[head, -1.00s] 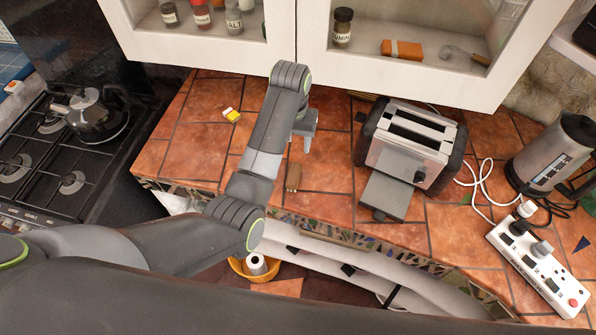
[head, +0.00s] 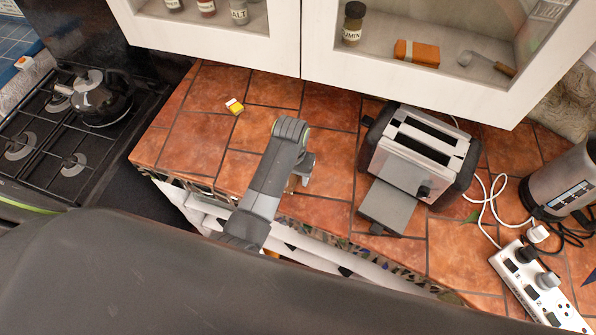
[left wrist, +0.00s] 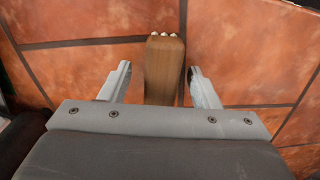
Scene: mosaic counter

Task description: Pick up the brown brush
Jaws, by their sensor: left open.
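The brown brush (left wrist: 165,72) lies on the tiled counter. In the left wrist view its wooden body stands between the two open fingers of my left gripper (left wrist: 162,88), with a gap on each side. Small pale tufts show at its far end, and its near end is hidden behind the gripper's body. In the head view my left gripper (head: 304,172) is low over the counter, and the brush (head: 291,185) is mostly hidden behind my arm. My right gripper is not in view.
A toaster (head: 421,155) stands right of my left gripper. A yellow and white item (head: 235,106) lies further back left. A kettle (head: 562,182) and a white power strip (head: 538,288) are at the right. Cabinets (head: 215,42) hang over the counter's back, and its front edge is close.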

